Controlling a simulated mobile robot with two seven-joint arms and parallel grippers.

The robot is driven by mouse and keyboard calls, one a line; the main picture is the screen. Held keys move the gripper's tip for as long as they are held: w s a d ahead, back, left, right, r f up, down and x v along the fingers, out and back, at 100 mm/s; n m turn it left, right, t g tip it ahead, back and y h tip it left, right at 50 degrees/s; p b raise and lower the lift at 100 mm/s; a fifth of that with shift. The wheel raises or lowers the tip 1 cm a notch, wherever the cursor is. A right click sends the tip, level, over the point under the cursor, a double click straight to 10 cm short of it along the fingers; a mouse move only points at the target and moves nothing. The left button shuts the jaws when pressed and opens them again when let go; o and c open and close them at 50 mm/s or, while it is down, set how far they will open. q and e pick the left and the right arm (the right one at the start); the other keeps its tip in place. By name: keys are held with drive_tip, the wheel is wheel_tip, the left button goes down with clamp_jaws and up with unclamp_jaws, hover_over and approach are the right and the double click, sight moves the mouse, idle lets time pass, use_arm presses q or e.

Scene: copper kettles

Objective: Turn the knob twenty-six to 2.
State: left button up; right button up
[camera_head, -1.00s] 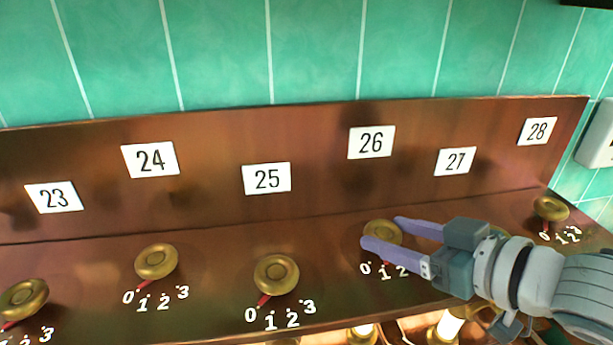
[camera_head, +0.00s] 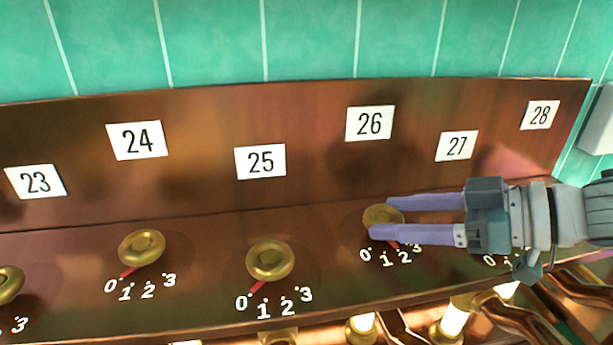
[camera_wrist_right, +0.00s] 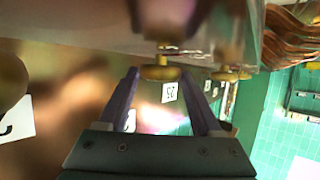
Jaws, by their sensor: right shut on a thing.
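The brass knob under the plate marked 26 (camera_head: 370,123) is the round knob (camera_head: 377,216) on the copper ledge. My right gripper (camera_head: 381,219) reaches in from the right, its two lilac fingers shut on this knob from opposite sides. A bit of the red pointer shows below the near finger, around the 1 and 2 marks; its exact setting is partly hidden. In the right wrist view the knob (camera_wrist_right: 160,73) sits between the fingertips. My left gripper is not in view.
Knob 25 (camera_head: 270,260) and knob 24 (camera_head: 141,247) stand to the left, their red pointers toward 0. My right arm covers the knobs to the right. Pipes and lit fittings (camera_head: 455,318) lie below the ledge's front edge.

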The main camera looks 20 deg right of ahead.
drive_tip(key=o, duration=1.4)
drive_tip(key=shift+c, duration=0.2)
drive_tip(key=p+v, duration=0.2)
drive_tip(key=v, duration=0.7)
drive_tip(key=shift+s+d+r, duration=0.15)
drive_tip(key=shift+s+d, duration=0.05)
drive_tip(key=shift+s+d, duration=0.1)
